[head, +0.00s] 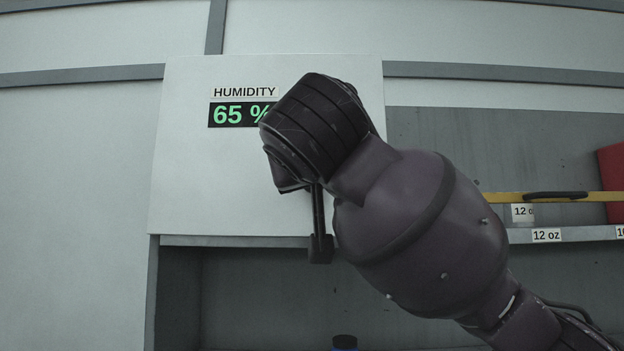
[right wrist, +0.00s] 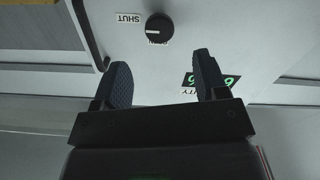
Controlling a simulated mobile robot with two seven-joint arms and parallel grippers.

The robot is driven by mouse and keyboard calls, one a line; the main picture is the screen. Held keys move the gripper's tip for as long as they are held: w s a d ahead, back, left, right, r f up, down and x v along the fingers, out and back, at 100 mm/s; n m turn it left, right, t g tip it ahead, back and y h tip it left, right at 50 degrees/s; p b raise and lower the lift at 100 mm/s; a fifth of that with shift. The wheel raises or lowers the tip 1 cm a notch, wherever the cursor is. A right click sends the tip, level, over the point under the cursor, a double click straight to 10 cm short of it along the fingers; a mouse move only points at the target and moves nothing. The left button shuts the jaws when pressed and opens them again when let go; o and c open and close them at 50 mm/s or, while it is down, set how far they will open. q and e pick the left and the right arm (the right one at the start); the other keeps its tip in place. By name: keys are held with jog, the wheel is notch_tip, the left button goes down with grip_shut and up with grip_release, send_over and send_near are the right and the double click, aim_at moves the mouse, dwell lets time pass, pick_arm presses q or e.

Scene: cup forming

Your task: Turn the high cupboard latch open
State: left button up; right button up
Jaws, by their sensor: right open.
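The latch (right wrist: 159,28) is a round black knob on the white cupboard door (head: 225,190), seen in the right wrist view. A pale line on it points left, towards the side of the SHUT label (right wrist: 129,19). A second small label, partly covered, sits just below the knob. My right gripper (right wrist: 163,78) is open and empty, its two dark fingers apart, with the knob beyond their tips and not touched. My left gripper is not in view.
A humidity display (head: 238,115) reading 65 % is on the door's upper part, partly behind my arm. An open shelf (head: 585,234) with 12 oz labels and a red item (head: 611,180) lies right. A dark recess with a blue-and-black item (head: 345,343) is below.

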jog(key=w+p, duration=0.2)
jog(key=w, duration=0.6)
jog(key=shift+w, duration=0.25)
jog(key=c, duration=0.9)
